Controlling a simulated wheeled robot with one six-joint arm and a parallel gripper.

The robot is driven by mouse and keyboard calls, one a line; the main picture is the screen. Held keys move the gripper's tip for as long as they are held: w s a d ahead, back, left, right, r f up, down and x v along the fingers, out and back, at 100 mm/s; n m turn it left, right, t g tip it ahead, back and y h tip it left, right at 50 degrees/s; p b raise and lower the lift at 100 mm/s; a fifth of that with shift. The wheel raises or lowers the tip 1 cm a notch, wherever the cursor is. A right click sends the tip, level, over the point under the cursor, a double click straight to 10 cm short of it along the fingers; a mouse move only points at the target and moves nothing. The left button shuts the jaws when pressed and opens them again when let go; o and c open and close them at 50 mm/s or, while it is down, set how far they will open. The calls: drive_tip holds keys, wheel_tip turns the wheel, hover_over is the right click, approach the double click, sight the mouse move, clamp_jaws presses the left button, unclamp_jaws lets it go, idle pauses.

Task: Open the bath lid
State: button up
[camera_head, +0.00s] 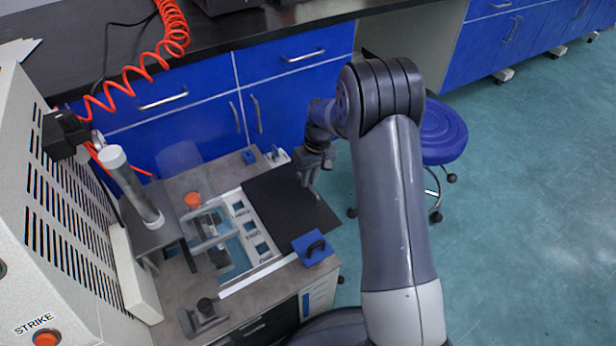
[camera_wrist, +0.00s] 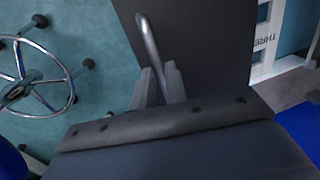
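The bath lid appears to be the flat black panel (camera_head: 284,205) on the bench top; it fills the upper middle of the wrist view (camera_wrist: 212,50). A bent metal bar handle (camera_wrist: 148,40) shows along its edge in the wrist view. My gripper (camera_head: 312,186) is at the panel's far right edge in the head view. In the wrist view my gripper's two grey fingers (camera_wrist: 160,80) stand close on either side of the handle's near end and look closed on it. The exact contact is partly hidden between the fingers.
A white rack (camera_head: 248,228) with labelled square openings borders the panel on the left. A blue stool (camera_head: 440,135) is to the right, with open floor beyond. Blue cabinets (camera_head: 290,90) stand behind.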

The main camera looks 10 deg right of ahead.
drive_tip(key=o, duration=0.4)
drive_tip(key=r+p, duration=0.1)
drive_tip(key=r, duration=0.2)
drive_tip(key=d+r+p, duration=0.1)
drive_tip(key=r, duration=0.3)
drive_tip(key=w+d+r+p, duration=0.1)
drive_tip(key=r, duration=0.2)
drive_tip(key=shift+r, duration=0.35)
drive_tip(key=shift+a+f, duration=0.1)
drive_tip(key=f+b, duration=0.1)
drive_tip(key=f, duration=0.2)
drive_tip(key=a+f+b, duration=0.1)
drive_tip(key=f, duration=0.3)
drive_tip(key=s+a+f+b, duration=0.1)
drive_tip(key=f, duration=0.2)
drive_tip(key=shift+f, duration=0.3)
drive_tip(key=shift+s+a, duration=0.15)
drive_tip(key=shift+a, duration=0.15)
drive_tip(key=shift+d+r, duration=0.1)
